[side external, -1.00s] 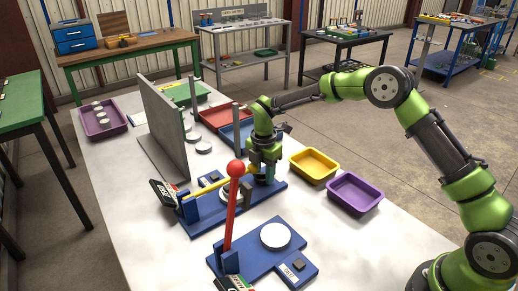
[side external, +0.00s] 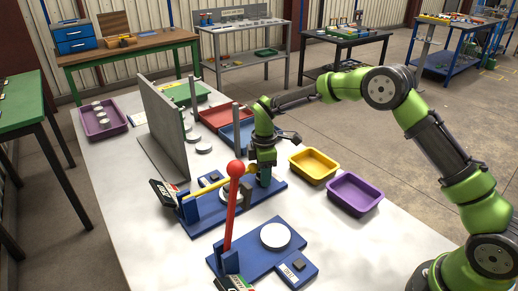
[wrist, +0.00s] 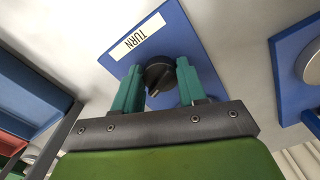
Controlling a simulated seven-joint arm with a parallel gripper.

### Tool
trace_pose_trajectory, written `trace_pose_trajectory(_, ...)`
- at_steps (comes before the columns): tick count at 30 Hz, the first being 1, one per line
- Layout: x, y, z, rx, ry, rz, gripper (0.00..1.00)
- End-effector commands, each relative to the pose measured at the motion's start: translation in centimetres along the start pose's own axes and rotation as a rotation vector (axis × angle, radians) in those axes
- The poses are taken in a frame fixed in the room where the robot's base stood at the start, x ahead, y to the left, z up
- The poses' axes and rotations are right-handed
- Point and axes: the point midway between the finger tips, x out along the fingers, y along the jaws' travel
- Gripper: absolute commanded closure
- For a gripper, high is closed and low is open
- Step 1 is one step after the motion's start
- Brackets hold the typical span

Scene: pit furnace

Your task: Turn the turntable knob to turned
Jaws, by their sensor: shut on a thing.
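The black turntable knob (wrist: 159,72) sits on a blue plate (wrist: 186,30) beside a white label reading TURN (wrist: 137,36). My gripper (wrist: 158,66) has its two teal fingers shut on the knob, one on each side, with a pale pointer mark on the knob between them. In the side external view my gripper (side external: 264,178) points down at the right end of the blue base (side external: 207,221). The knob is hidden there behind the gripper.
A red ball-topped lever (side external: 232,205) stands on another blue base in front, with a white disc (side external: 275,236). A yellow lever (side external: 215,188) lies low left of my gripper. Yellow (side external: 313,166) and purple (side external: 354,194) trays are to the right; a grey upright panel (side external: 165,128) stands behind left.

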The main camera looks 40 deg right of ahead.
Motion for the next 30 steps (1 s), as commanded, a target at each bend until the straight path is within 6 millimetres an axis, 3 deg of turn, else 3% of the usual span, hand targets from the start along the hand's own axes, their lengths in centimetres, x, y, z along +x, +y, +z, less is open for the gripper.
trace_pose_trajectory(22,-0.18,-0.03,0.1,0.098,-0.001,0.0,0.89)
trace_pose_trajectory(23,-0.18,-0.03,0.1,0.097,-0.001,0.0,0.56)
trace_pose_trajectory(27,-0.13,-0.03,0.08,0.096,-0.001,0.0,0.34)
trace_pose_trajectory(30,-0.09,-0.03,0.06,0.095,-0.001,0.0,0.33)
